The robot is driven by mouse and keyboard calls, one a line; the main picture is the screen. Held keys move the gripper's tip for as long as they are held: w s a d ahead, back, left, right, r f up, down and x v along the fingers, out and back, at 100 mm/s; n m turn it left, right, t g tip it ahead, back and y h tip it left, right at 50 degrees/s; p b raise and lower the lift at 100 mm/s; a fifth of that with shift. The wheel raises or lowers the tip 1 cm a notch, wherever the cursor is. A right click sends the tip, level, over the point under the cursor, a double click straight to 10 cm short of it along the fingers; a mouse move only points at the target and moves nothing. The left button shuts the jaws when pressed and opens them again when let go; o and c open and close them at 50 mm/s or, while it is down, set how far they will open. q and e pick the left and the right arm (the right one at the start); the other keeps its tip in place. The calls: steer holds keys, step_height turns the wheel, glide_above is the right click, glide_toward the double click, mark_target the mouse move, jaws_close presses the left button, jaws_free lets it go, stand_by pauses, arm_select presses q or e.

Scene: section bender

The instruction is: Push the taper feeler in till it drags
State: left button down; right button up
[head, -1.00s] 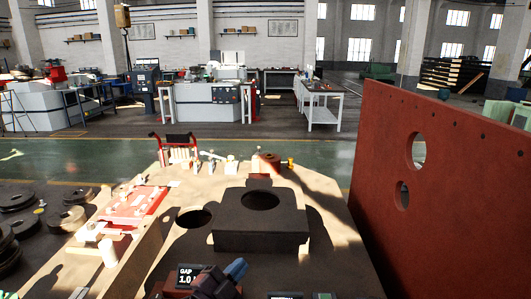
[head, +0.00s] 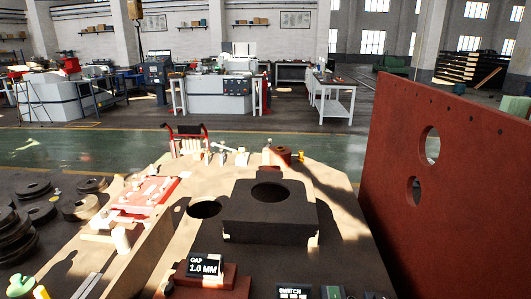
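A label reading "GAP 1.0 MM" (head: 205,265) stands on a reddish block (head: 228,283) at the near edge of the bench, low in the head view. I cannot pick out the taper feeler with certainty. A thin pale strip (head: 86,286) lies at the lower left, too small and cut off to name. Neither of my grippers is in view.
A dark block with a round hole (head: 300,222) stands mid-bench, beside a round opening (head: 204,209). A "SWITCH" panel (head: 291,291) is at the bottom edge. A tall red plate with holes (head: 450,190) rises at right. Dark discs (head: 82,208) lie at left.

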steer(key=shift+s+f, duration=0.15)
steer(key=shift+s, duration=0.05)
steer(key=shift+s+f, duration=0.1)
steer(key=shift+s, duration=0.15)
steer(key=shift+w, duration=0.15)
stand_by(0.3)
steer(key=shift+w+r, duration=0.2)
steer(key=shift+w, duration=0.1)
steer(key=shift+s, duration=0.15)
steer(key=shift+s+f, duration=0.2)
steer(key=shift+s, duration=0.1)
